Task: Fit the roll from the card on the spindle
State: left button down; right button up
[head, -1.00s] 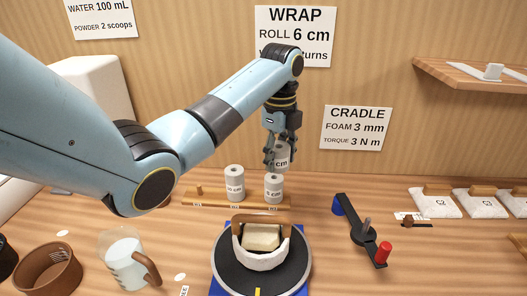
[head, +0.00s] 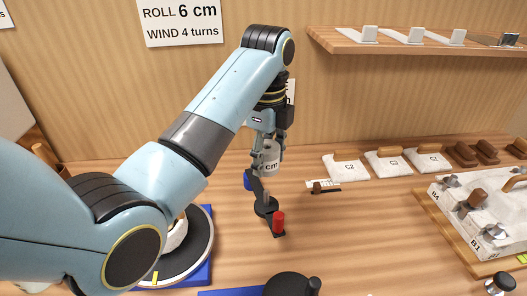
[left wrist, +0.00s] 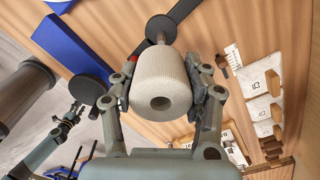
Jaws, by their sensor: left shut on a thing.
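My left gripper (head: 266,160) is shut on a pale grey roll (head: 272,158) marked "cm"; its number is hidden. The roll also shows between the fingers in the left wrist view (left wrist: 160,85), its open bore facing the camera. The grey spindle (left wrist: 160,33) shows just past the roll's far end, on a dark round base. In the head view the roll and gripper hide the spindle; the winder's black arm (head: 264,206) and red handle (head: 279,222) show below. The card (head: 180,20) reads "ROLL 6 cm, WIND 4 turns". A dark gripper, seemingly my right one (left wrist: 62,125), shows small at left; its jaws are unclear.
A turntable (head: 200,262) on a blue base stands left, partly behind my arm. A black disc with a knob (head: 290,284) is at the front. White packets (head: 388,165) lie at the back right, and a tray (head: 450,235) holds a white block.

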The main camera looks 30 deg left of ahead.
pick_arm(q)
jog(key=shift+f, duration=0.3)
jog(key=shift+f+b, duration=0.9)
jog(key=shift+f, duration=1.7)
pick_arm(e)
jog(key=shift+w+d+f, duration=0.3)
jog(key=shift+d+f, duration=0.3)
jog(key=shift+f, duration=0.2)
jog(key=shift+a, duration=0.2)
pick_arm(q)
jog(key=shift+r+p, duration=0.1)
jog(key=shift+p, duration=0.6)
pick_arm(e)
jog(key=shift+r, duration=0.65)
jog(key=shift+d, duration=0.1)
